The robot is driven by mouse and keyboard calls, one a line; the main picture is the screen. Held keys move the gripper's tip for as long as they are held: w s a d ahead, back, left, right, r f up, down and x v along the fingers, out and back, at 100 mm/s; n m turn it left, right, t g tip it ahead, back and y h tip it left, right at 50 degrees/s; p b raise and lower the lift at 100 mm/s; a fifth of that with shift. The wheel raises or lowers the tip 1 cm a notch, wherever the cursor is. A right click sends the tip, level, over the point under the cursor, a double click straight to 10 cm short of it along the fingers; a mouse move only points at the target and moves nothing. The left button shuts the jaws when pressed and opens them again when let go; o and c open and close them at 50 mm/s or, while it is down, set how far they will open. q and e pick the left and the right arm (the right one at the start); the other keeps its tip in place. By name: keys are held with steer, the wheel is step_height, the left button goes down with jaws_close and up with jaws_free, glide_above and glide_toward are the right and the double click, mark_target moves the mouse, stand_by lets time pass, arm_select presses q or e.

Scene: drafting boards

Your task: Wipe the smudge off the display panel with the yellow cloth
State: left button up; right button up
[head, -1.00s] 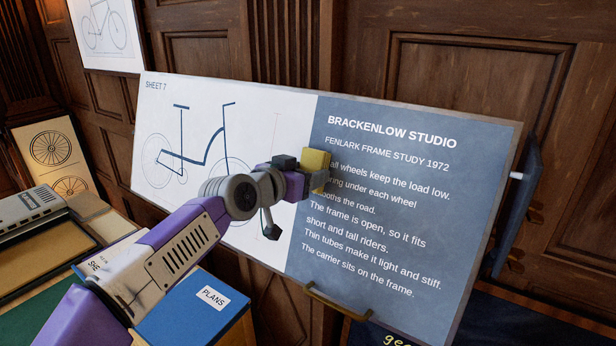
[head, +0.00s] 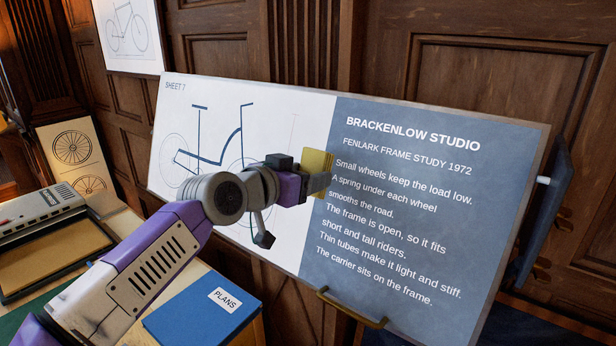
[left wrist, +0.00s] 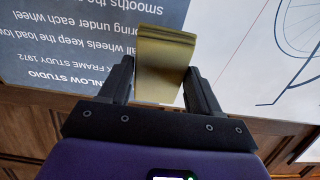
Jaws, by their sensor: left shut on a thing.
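The display panel (head: 420,240) stands tilted in front of me, its left part white with a bicycle drawing and its right part blue-grey with white text. My left gripper (head: 318,180) is shut on the yellow cloth (head: 319,162), at the border between the white and blue-grey parts. In the left wrist view the cloth (left wrist: 163,65) sits between the two fingers (left wrist: 160,85), over the panel. I cannot tell if it touches the surface. I see no clear smudge; the area behind the cloth and my arm is hidden. My right gripper is not in view.
A blue folder marked PLANS (head: 203,308) lies below the panel at left. A grey-and-tan case (head: 45,245) stands at far left. A brass handle-like bar (head: 350,308) sticks out at the panel's lower edge. Wood panelling (head: 470,70) is behind.

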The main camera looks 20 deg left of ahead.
arm_select(q)
steer(key=v, duration=0.3)
steer(key=shift+r+b, duration=0.2)
steer(key=shift+b, duration=0.15)
stand_by(0.4)
